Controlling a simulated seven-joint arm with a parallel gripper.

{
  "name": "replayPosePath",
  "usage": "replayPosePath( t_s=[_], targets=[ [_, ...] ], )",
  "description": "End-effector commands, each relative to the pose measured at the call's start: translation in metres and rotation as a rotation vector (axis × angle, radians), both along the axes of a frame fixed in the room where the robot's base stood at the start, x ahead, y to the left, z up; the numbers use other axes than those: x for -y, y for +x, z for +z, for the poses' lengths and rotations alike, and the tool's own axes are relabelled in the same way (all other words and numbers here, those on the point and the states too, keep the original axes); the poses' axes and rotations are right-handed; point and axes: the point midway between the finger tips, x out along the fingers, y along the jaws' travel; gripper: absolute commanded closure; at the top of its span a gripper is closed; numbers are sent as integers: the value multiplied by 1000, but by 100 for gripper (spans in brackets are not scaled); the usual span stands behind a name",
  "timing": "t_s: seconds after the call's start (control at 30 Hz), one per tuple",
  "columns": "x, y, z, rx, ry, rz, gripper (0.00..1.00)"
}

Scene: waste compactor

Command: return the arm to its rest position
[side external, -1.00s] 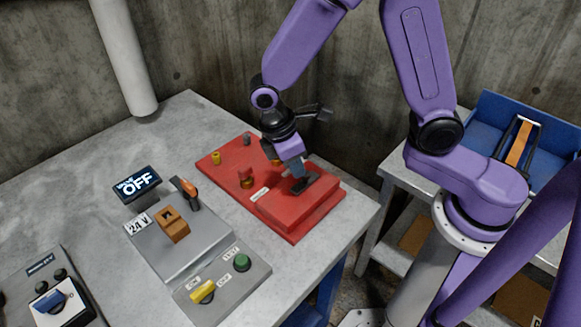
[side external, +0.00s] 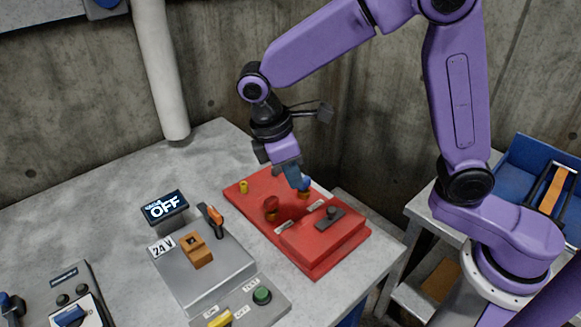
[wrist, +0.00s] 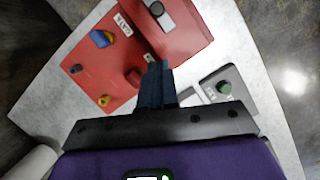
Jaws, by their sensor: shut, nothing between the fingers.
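My gripper (side external: 297,178) is shut and empty. In the wrist view the closed fingers of my gripper (wrist: 155,70) reach over the edge of the red panel (wrist: 105,62). I cannot tell the exact height of the fingers above the panel.
A green button (side external: 262,296) is in front. A white pipe (side external: 160,75) stands behind. A blue tray (side external: 519,158) is at right.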

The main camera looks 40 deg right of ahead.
Motion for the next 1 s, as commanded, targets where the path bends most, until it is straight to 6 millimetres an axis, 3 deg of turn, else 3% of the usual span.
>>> replayPosePath(
  t_s=[0.2, 0.37, 1.0],
  targets=[
    [-3, 1, 14, 2, 3, 1, 100],
    [4, -11, 17, 18, 22, 3, 100],
    [82, -126, 19, 117, 187, 5, 100]
  ],
)
